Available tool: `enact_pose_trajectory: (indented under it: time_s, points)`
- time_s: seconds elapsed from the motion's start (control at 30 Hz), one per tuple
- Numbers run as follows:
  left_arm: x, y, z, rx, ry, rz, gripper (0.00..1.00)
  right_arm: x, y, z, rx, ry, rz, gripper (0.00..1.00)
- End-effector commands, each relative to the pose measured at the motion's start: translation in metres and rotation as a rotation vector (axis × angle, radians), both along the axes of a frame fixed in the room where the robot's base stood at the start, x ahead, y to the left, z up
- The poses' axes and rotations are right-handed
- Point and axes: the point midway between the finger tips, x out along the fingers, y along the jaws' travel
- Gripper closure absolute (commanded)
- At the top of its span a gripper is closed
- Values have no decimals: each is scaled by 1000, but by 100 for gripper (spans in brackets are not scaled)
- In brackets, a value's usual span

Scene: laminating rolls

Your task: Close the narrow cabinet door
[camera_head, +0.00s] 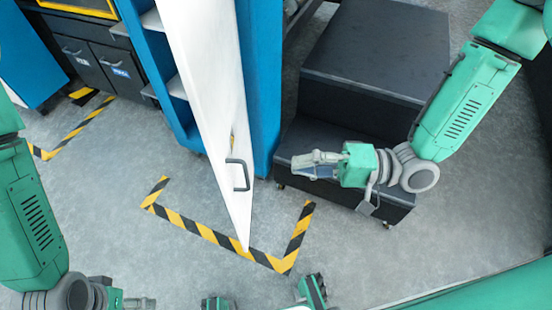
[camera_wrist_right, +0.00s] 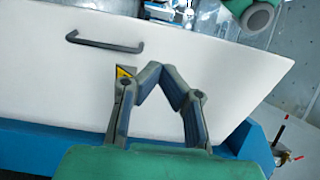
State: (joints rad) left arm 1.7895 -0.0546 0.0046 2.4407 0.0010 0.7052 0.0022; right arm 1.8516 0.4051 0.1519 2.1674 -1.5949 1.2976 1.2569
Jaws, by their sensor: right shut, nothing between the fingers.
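The narrow cabinet door (camera_head: 205,85) is a tall white panel standing open from the blue cabinet (camera_head: 258,80), with a dark bar handle (camera_head: 238,175) on its right face. Shelves show to the left of the door. My right gripper (camera_head: 300,162) is to the right of the door and apart from it, with its fingers pointing left. In the right wrist view the closed fingertips (camera_wrist_right: 162,70) face the white door (camera_wrist_right: 220,75), with the handle (camera_wrist_right: 105,43) up and left and a yellow label behind. My left gripper (camera_head: 140,303) is low at the left, partly cut off.
A dark stepped cabinet (camera_head: 370,60) stands at the right, behind and below my right arm. Black-and-yellow floor tape (camera_head: 205,233) marks the floor under the door. Dark drawers (camera_head: 100,65) stand at the far left. Grey floor (camera_head: 130,190) is clear around the tape.

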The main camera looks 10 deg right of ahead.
Motion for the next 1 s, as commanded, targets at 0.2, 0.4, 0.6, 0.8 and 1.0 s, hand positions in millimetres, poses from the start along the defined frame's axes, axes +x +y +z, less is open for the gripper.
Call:
enact_pose_trajectory:
  time_s: [0.2,0.4,0.6,0.8,1.0]
  points:
    - [0,0,-14,0,0,0,16,9,45,-3,-2,-1,4,100]
    - [0,0,-25,0,0,0,16,19,85,-2,-1,-2,4,100]
    - [0,0,-33,0,1,0,16,26,112,-2,-3,-1,2,100]
    - [0,0,-35,0,1,0,16,29,121,-1,-4,0,-1,100]
    - [0,0,-35,0,0,0,16,29,122,0,-4,0,-1,100]
